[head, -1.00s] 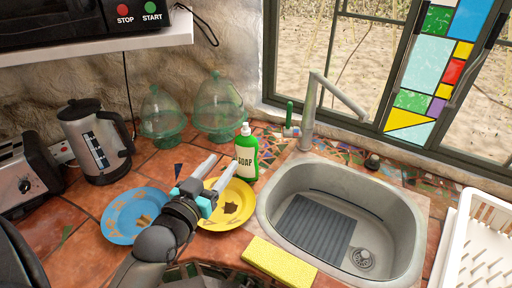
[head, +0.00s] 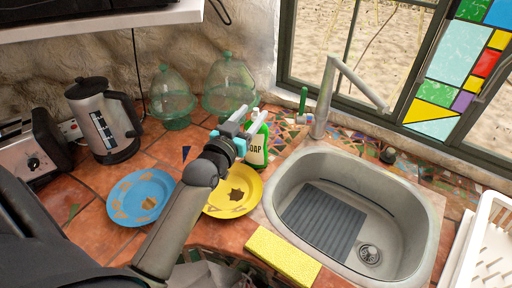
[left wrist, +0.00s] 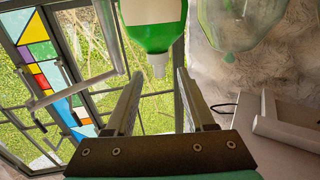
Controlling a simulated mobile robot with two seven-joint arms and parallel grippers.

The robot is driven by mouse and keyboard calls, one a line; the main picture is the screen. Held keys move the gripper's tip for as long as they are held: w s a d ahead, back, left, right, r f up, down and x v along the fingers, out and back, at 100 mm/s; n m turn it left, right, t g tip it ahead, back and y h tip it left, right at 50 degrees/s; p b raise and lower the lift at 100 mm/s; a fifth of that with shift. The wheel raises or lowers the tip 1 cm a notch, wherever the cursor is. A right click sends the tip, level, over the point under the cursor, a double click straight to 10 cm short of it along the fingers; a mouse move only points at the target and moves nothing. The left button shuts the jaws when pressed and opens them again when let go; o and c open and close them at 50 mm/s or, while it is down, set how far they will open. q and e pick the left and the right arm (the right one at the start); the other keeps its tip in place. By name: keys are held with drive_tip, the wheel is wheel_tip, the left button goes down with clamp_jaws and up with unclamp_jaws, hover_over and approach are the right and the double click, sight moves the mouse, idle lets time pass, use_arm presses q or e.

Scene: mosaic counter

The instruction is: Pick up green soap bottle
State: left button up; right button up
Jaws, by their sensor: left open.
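The green soap bottle (head: 258,152) stands upright on the tiled counter, left of the sink, with its label partly covered by my gripper. My left gripper (head: 262,117) is open and reaches over the yellow plate, its fingers at the height of the bottle's top. In the left wrist view the bottle (left wrist: 153,25) appears upside down, ahead of the fingertips (left wrist: 158,75), with its pale cap lined up with the gap between them. I see no grip on it. My right gripper is not in view.
A yellow plate (head: 222,208) and a blue plate (head: 128,212) lie below my arm. Glass domes (head: 230,82) stand behind the bottle. The sink (head: 278,207) and faucet (head: 322,95) are to the right. A yellow sponge (head: 283,258) lies at the front, a kettle (head: 98,125) at left.

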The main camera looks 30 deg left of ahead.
use_arm(q)
drive_tip(key=shift+w+a+f, duration=0.1)
drive_tip(key=shift+w+a, duration=0.05)
drive_tip(key=shift+w, duration=1.35)
drive_tip(key=shift+w+a+f, duration=0.1)
drive_tip(key=shift+w+a, duration=0.05)
drive_tip(key=shift+w, duration=1.35)
clamp_jaws()
drive_tip(key=shift+r, duration=0.15)
